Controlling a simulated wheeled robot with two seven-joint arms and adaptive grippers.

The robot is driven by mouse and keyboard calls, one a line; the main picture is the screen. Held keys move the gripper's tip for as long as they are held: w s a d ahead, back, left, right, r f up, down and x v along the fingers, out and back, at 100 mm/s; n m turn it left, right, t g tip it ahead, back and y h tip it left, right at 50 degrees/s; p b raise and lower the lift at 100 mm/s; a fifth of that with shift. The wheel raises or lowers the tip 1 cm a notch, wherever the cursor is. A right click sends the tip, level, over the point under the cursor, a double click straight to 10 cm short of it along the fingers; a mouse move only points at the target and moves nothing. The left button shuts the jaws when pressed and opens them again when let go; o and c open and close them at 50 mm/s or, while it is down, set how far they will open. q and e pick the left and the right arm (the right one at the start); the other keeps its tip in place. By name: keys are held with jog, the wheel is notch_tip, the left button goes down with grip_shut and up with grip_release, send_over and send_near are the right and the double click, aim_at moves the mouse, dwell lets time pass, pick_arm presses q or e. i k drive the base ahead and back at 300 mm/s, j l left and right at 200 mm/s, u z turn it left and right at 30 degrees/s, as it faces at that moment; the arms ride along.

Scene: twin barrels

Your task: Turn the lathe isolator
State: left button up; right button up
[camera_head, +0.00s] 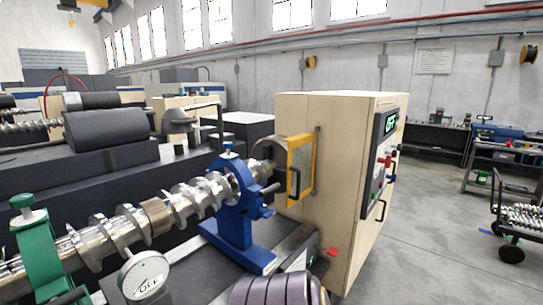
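The lathe's cream headstock cabinet (325,190) stands right of centre. A dark control panel (379,165) is on its right face, seen at a steep angle. A small display (390,123) on the panel shows green letters that seem to read OFF. Red knobs or levers (385,161) stick out below the display; one may be the isolator, but I cannot tell which or how it is turned. A dark handle (380,210) sits lower on that face. Neither of my grippers is in view.
A large steel screw (190,200) runs to the cabinet through a blue steady rest (236,210) and a green clamp (38,255). A round dial (144,276) and a ribbed purplish object (278,291) are in front. Open floor (430,240) lies right, before a cart (515,215).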

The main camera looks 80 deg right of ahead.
aim_at(387, 161)
jog(key=z, duration=0.45)
jog(key=k+z, duration=0.1)
jog(key=z, duration=0.35)
jog(key=k+z, duration=0.1)
jog(key=z, duration=0.8)
jog(key=k+l+z, duration=0.1)
jog(key=z, duration=0.8)
jog(key=j+z, duration=0.15)
jog(key=z, duration=0.2)
jog(key=i+j+z, duration=0.1)
jog(key=z, duration=0.25)
jog(key=j+z, duration=0.3)
jog(key=i+l, duration=0.1)
